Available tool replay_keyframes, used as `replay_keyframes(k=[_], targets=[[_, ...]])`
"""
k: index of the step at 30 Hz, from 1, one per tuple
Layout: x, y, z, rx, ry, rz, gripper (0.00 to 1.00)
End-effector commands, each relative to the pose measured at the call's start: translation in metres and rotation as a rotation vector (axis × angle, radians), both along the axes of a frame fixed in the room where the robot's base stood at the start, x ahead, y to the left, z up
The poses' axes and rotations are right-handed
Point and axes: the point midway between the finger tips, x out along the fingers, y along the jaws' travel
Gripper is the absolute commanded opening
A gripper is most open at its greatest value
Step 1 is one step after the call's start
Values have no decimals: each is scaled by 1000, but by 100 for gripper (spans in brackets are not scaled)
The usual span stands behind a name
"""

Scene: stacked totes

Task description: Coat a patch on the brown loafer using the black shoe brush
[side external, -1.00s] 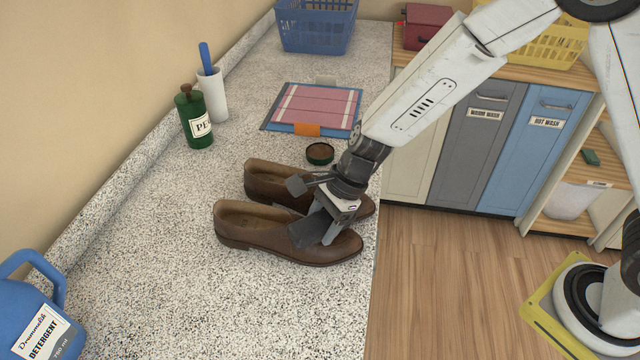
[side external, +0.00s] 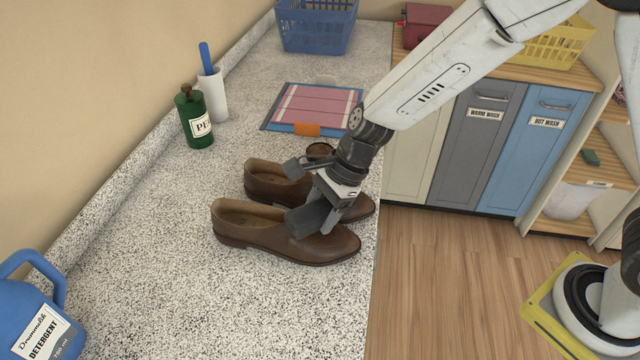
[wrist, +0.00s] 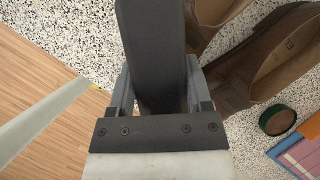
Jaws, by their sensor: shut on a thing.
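A pair of brown loafers lies side by side on the speckled counter. The nearer brown loafer (side external: 262,231) has its toe toward the right, under my gripper. The farther loafer (side external: 272,186) is partly hidden behind my gripper. My gripper (side external: 322,216) is shut on the black shoe brush (side external: 307,220), which is at the top of the nearer loafer's toe; whether it touches is hard to tell. In the wrist view the brush (wrist: 152,50) fills the middle between the fingers and hides most of the toe; the loafers (wrist: 270,50) show at the right.
A small round tin of brown polish (side external: 320,150) stands behind the shoes, partly hidden by my wrist. A pink and blue board (side external: 318,103), green bottle (side external: 193,118), white holder (side external: 212,97) and blue detergent jug (side external: 35,305) stand around.

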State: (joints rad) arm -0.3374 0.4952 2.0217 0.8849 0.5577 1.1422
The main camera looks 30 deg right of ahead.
Motion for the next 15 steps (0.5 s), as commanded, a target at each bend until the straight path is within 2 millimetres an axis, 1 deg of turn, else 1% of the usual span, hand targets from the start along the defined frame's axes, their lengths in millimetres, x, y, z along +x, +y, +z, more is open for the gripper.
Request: replay_keyframes(k=[1,9,15], targets=[[0,0,5,1,-3,1,17],[-2,-2,23,1,-1,1,17],[-3,-3,29,0,0,0,17]])
